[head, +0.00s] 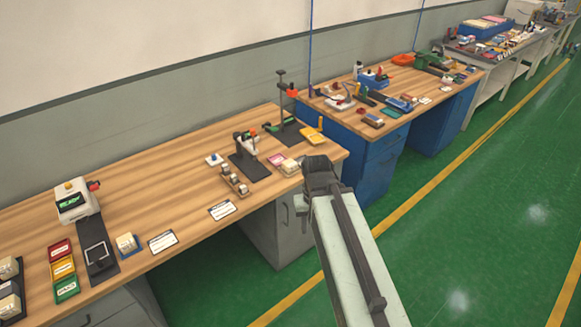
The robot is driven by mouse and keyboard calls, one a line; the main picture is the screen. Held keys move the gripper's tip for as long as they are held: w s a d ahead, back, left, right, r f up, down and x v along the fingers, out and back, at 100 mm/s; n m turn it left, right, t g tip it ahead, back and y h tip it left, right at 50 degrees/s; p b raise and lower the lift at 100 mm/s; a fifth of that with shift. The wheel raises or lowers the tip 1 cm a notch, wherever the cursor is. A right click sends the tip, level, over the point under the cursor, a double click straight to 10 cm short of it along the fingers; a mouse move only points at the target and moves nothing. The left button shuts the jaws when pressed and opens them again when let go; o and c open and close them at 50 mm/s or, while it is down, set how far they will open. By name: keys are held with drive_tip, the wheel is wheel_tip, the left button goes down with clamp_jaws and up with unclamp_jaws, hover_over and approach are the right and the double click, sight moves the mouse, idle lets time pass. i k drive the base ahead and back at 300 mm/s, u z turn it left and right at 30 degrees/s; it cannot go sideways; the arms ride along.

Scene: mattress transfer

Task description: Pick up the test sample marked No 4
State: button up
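Several small pale blocks that look like samples stand in a brown rack (235,183) on the near wooden workbench (150,205). Another pale block (290,168) sits near the bench's right end. A pale block on a blue base (127,243) sits at the left. More pale blocks (8,268) show at the left edge. Any numbers on them are too small to read, so I cannot tell which is No 4. My gripper (320,170) is at the bench's right front corner, right of the rack and apart from it. Its fingers are dark and seen from behind; their opening is hidden.
A black test stand (248,165) rises behind the rack, with a taller stand (284,120) further back. A white device (76,202) and red, yellow and green trays (62,268) are at the left. A cluttered blue-based bench (350,115) stands beyond. Green floor (470,225) is clear at right.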

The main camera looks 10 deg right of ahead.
sight(289, 166)
drive_tip(key=i, duration=1)
